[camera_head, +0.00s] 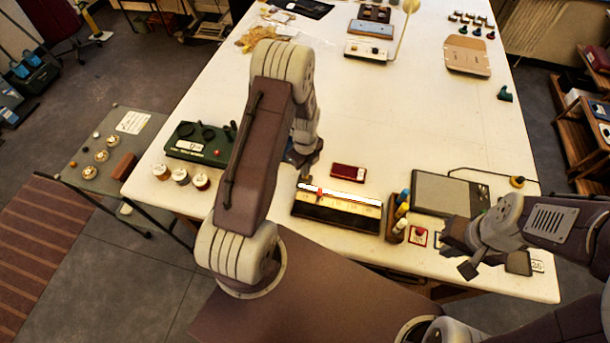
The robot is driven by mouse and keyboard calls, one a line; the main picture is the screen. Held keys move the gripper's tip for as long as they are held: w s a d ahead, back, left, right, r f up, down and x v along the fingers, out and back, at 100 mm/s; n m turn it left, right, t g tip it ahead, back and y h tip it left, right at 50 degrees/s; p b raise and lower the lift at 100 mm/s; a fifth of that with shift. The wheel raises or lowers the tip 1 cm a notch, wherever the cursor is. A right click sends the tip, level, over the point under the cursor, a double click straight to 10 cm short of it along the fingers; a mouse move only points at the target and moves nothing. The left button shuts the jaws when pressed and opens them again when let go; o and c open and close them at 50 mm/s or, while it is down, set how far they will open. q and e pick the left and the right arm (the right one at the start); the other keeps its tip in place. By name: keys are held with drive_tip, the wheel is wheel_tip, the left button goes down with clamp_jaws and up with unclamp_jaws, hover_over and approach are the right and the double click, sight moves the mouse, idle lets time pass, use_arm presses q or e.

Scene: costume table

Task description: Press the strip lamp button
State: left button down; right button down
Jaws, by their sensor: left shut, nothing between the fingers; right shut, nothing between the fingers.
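The likely strip lamp (337,212) is a long dark case at the front middle of the table, with a bright white strip along its upper edge. A small red spot (319,191), perhaps its button, shows near the left end of the strip. My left gripper (304,172) is shut and empty, pointing down just behind the left end of the case. I cannot tell whether it touches the case. My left arm hides part of the table there.
A dark red box (348,172) lies just behind the lamp. A pen holder (396,226) and a card with a red button (419,236) stand to its right, near a dark tablet (450,194). A green dial box (200,144) and small tins (180,176) are left. The table's middle right is clear.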

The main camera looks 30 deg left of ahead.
use_arm(q)
drive_tip(key=shift+f+b, duration=0.5)
drive_tip(key=shift+f, duration=0.25)
drive_tip(key=shift+r, duration=0.1)
drive_tip(key=shift+r+p, duration=2.85)
drive_tip(key=shift+r, duration=0.6)
